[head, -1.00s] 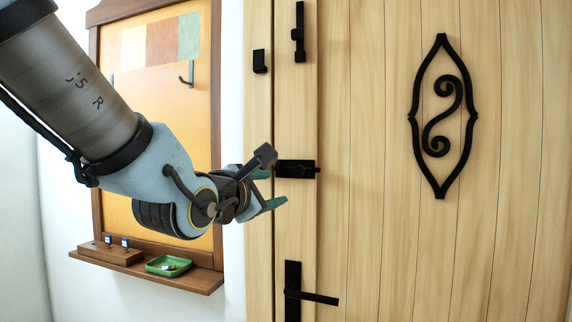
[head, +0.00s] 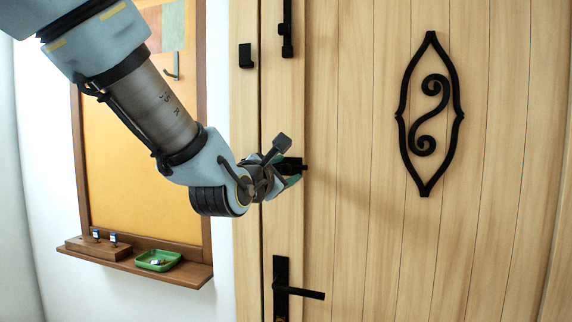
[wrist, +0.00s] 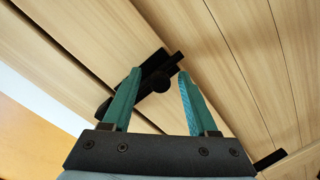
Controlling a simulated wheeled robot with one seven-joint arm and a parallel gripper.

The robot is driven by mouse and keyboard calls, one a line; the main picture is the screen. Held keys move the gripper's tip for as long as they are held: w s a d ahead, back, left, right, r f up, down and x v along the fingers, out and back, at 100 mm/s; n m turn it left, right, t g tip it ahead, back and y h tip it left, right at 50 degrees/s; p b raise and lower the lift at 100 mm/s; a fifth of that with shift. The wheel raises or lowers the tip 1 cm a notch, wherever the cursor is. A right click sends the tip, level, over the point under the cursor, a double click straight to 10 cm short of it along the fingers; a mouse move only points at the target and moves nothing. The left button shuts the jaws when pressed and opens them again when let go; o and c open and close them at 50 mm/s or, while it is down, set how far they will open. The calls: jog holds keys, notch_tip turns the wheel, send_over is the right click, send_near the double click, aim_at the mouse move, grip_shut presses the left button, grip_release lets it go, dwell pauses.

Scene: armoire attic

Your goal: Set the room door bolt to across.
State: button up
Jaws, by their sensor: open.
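The black door bolt (head: 293,164) is on the wooden door at mid height, partly hidden behind my gripper (head: 288,170) in the head view. In the wrist view the bolt's round knob (wrist: 155,83) shows between the two green fingertips of my gripper (wrist: 159,74). My gripper is open, with one finger on each side of the knob. The left fingertip overlaps the bolt's body in the picture. I cannot tell whether either finger touches it.
A black lever handle (head: 298,292) is below the bolt. A vertical black fitting (head: 287,30) and a small black catch (head: 245,56) are above. A wooden shelf (head: 190,275) with a green tray (head: 158,261) juts out at the left. A scroll ornament (head: 430,115) is right.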

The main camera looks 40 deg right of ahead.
jog(key=shift+w+d, duration=0.2)
jog(key=shift+d, duration=0.1)
grip_shut()
dwell(0.4)
dwell(0.9)
